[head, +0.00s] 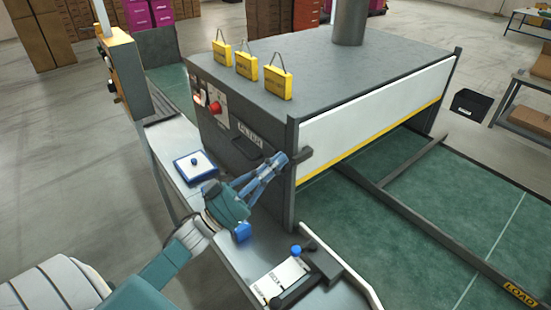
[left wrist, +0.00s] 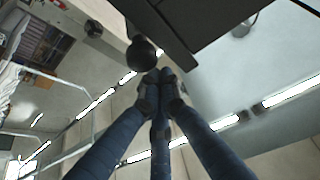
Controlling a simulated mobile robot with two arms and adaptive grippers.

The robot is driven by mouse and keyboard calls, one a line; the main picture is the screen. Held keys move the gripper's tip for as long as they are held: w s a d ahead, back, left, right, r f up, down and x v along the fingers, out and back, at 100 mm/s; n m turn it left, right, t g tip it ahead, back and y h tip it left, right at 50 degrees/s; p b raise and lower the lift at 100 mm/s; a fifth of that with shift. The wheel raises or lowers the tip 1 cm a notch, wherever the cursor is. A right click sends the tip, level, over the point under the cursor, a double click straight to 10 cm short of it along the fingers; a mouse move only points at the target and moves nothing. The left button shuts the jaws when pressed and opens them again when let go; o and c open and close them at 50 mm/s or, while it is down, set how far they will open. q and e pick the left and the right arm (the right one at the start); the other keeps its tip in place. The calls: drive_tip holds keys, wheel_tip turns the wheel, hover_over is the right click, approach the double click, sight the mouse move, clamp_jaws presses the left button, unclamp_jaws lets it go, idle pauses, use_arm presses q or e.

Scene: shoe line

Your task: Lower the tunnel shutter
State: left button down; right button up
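The tunnel (head: 345,75) is a large dark grey box. Its white shutter (head: 375,110) with a yellow lower edge covers the upper part of the opening, and a gap shows below it. A dark handle (head: 303,156) sticks out at the shutter's near left end. My left gripper (head: 282,160) is at the tunnel's near corner, close beside this handle. In the left wrist view its blue fingers (left wrist: 158,84) come together at the tips with nothing visible between them. A round black knob (left wrist: 140,53) shows just past the tips. My right gripper is not in view.
A side panel with a red button (head: 215,107) is left of my gripper. A blue-and-white box (head: 195,166) and a lever unit with a blue knob (head: 296,250) sit on the grey ledge. Yellow tags (head: 247,65) stand on the tunnel. Green floor is open at right.

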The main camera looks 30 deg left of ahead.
use_arm(q)
drive_tip(key=shift+f, duration=0.1)
wheel_tip(320, 180, down, 16)
drive_tip(key=b, duration=1.2)
drive_tip(key=shift+f, duration=0.25)
